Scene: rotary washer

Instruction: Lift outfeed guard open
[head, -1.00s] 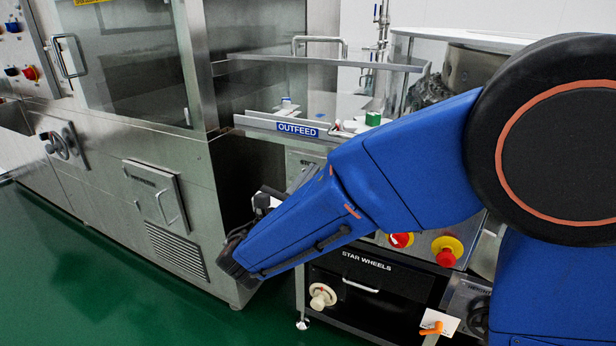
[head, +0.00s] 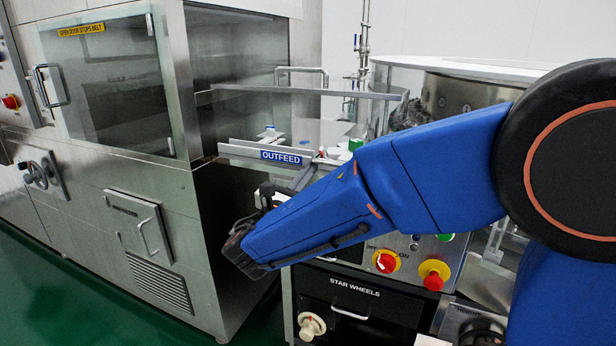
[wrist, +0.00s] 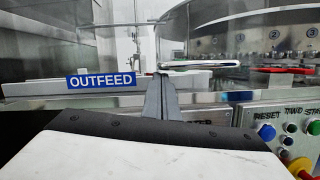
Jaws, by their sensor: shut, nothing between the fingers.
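The outfeed has a steel rail (head: 240,150) with a blue OUTFEED label (head: 281,156); the label also shows in the wrist view (wrist: 101,80). Clear panelling under a slanted steel bar (head: 350,93) stands behind the rail. Which part is the hinged guard is hard to tell. My gripper (head: 309,172) is shut and empty, pointing up toward the rail just right of the label. In the wrist view its fingers (wrist: 167,80) stand together right of the label, and a pale horizontal bar (wrist: 200,67) shows at their tips. Contact cannot be told.
A steel cabinet with a glass door (head: 110,80) stands at left. Red buttons on yellow rings (head: 434,276) and the STAR WHEELS drawer (head: 360,300) lie below my arm. A clear drum housing (head: 450,95) stands at right. Green floor (head: 80,290) is open at lower left.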

